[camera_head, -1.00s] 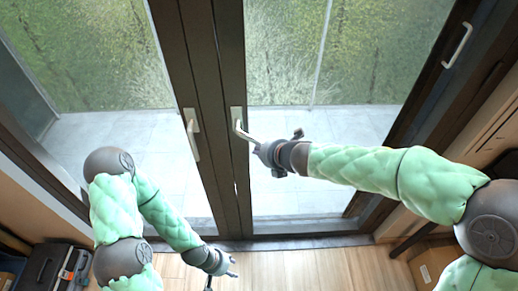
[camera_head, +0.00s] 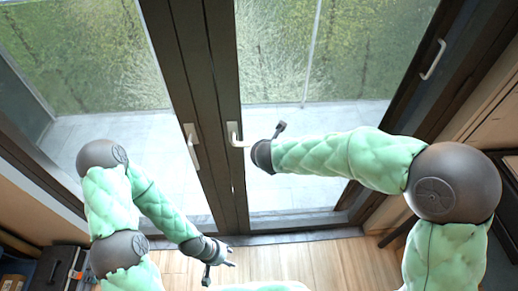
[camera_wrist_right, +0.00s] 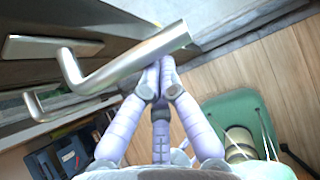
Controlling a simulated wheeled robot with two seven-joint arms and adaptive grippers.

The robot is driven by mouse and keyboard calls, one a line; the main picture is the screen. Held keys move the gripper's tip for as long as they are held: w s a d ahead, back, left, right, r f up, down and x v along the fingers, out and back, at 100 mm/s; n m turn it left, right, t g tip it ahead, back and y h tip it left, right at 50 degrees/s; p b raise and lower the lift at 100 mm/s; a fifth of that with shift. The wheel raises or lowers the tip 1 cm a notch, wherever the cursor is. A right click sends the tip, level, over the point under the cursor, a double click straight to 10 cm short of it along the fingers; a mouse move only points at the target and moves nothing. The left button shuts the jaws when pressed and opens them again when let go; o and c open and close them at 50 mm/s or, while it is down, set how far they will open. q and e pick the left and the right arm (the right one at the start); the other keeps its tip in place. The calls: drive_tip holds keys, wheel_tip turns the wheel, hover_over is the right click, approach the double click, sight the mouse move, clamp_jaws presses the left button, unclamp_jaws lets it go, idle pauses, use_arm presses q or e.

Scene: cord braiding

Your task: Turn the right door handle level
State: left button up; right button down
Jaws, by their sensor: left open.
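The right door handle (camera_head: 233,133) is a silver lever on the dark frame of the right glass door. Its lever points right and looks about level in the head view. It shows large in the right wrist view (camera_wrist_right: 125,62). My right gripper (camera_wrist_right: 160,66) has its lavender fingers drawn together at the tips, right at the lever's lower edge; whether they touch it is unclear. In the head view my right wrist hides most of that gripper. My left gripper (camera_head: 228,255) is open and empty, low over the floor.
The left door handle (camera_head: 192,147) hangs down on the neighbouring frame. Another pull handle (camera_head: 433,59) is on the right frame. A dark toolbox (camera_head: 58,270) stands at lower left. A green container (camera_wrist_right: 235,125) shows in the right wrist view. Wood floor lies below.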

drive_tip(key=shift+w+d+r+p, duration=0.1)
drive_tip(key=shift+r+p, duration=0.2)
drive_tip(key=shift+r, duration=0.1)
idle(0.4)
drive_tip(key=v, duration=1.2)
drive_tip(key=s+d+f+n+g+y, duration=0.1)
drive_tip(key=s+f+n, duration=0.4)
drive_tip(key=f+n, duration=0.6)
drive_tip(key=s+d+f+n+g+y, duration=0.1)
drive_tip(key=s+f+n+g, duration=0.3)
drive_tip(key=f+n, duration=0.7)
drive_tip(key=s+d+f+n+g+y, duration=0.1)
drive_tip(key=s+d+f+n+g, duration=0.1)
drive_tip(key=s+f+n, duration=0.5)
wheel_tip(320, 180, down, 12)
drive_tip(key=n, duration=0.5)
drive_tip(key=shift+d+r+g, duration=0.2)
drive_tip(key=shift+d+g, duration=0.2)
